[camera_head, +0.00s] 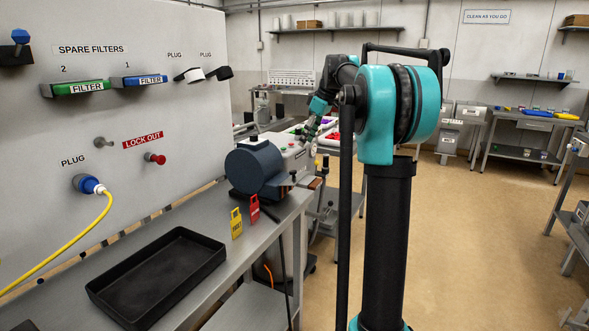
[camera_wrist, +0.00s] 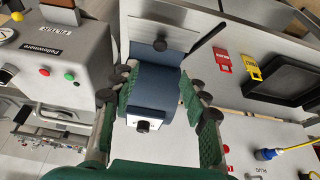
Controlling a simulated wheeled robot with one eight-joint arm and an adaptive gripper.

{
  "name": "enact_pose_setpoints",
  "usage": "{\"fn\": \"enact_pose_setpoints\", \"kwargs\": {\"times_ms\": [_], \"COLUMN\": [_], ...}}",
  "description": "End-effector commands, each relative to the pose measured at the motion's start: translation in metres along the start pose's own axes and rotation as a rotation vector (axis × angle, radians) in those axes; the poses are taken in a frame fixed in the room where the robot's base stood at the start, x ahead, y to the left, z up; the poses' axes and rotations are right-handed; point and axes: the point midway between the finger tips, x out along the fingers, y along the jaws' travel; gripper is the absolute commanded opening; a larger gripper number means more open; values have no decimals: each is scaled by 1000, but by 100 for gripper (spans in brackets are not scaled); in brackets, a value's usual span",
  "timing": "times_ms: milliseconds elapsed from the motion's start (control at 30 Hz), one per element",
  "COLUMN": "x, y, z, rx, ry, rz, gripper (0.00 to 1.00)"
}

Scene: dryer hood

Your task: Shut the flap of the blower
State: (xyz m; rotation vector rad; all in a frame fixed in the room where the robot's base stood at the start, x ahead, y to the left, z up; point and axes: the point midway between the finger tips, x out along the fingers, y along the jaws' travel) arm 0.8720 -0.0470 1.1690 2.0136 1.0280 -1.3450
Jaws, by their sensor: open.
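The blower is a dark blue rounded drum (camera_head: 254,165) on the bench beside the grey machine in the head view. In the wrist view its blue body (camera_wrist: 156,78) lies between my fingers, with a white plate and black knob at its near end. A flat grey panel with a dark blue edge and a round knob (camera_wrist: 160,44) stands beyond the body; it looks like the flap, raised away from the body. My gripper (camera_wrist: 158,95) is open, one green-padded finger on each side of the body. Contact with the body cannot be told.
A grey machine (camera_wrist: 62,60) with red and green buttons stands close on the left in the wrist view. A red tag (camera_head: 254,209), a yellow tag (camera_head: 236,223) and a black tray (camera_head: 160,276) are on the bench. A wall panel with filters and plugs rises behind.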

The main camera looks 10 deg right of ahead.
Motion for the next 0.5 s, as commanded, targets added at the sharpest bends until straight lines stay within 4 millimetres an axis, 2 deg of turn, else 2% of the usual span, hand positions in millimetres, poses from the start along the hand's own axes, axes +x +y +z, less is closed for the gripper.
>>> {"fn": "enact_pose_setpoints", "kwargs": {"times_ms": [100,500], "x": [25,102], "y": [0,0], "z": [0,0], "rx": [0,1], "ry": [0,0], "rz": [0,0], "gripper": [45,45]}}
